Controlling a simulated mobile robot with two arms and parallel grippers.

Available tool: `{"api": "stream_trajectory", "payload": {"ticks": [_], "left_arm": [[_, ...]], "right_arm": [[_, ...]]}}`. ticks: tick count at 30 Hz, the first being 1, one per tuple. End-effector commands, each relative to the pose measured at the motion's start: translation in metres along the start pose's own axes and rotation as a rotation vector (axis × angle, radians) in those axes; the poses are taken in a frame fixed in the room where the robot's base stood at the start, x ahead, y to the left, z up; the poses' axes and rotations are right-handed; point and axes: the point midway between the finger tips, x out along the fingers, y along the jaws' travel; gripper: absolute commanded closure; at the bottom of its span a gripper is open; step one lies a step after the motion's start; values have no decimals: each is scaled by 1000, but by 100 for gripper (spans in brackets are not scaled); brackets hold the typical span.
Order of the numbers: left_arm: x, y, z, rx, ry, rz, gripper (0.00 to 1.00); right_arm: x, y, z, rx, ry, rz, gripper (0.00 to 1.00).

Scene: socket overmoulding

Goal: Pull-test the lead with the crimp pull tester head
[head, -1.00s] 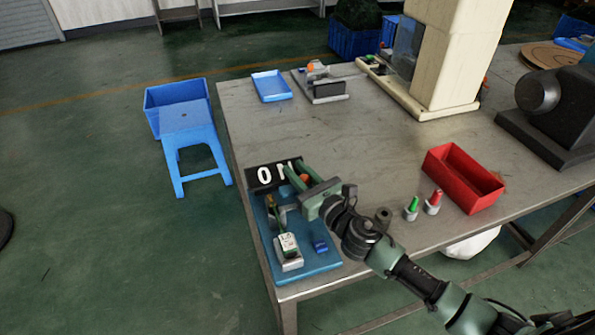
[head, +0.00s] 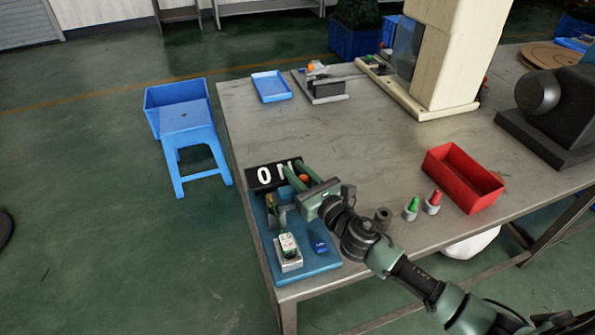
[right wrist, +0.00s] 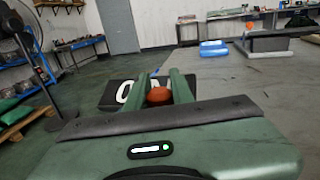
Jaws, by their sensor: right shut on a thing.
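The pull tester stands on a blue base plate (head: 318,266) at the table's near left corner. A black display panel (head: 262,177) with white characters is at its back; the gripper partly hides the characters. My right gripper (head: 300,177) is shut on a round orange-red knob (head: 304,178), which also shows between the fingers in the right wrist view (right wrist: 159,96). A small white-topped unit (head: 288,246) and a blue piece (head: 320,245) are at the plate's front. I cannot make out the lead. My left gripper is not in view.
A green-topped piece (head: 411,209) and a red-topped piece (head: 433,202) stand right of my arm, by a red bin (head: 462,178). A blue tray (head: 271,86) and a small fixture (head: 322,84) are at the back. The table's middle is clear.

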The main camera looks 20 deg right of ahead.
Motion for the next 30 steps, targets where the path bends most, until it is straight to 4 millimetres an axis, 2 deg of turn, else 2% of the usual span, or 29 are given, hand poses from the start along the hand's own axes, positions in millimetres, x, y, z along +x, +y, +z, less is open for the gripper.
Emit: {"api": "stream_trajectory", "payload": {"ticks": [7, 16, 17, 18, 19, 30], "left_arm": [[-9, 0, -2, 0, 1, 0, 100], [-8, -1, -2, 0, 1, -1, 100], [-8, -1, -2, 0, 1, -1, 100], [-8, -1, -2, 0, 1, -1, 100], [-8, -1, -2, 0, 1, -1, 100], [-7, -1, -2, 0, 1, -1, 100]], "right_arm": [[10, 39, 1, 5, 0, 4, 100], [11, 46, 0, 2, 0, 8, 100], [11, 46, 0, 2, 0, 8, 72], [11, 45, 0, 2, 0, 7, 61], [11, 45, 0, 2, 0, 7, 55], [6, 43, -1, 1, 1, 4, 55]]}}
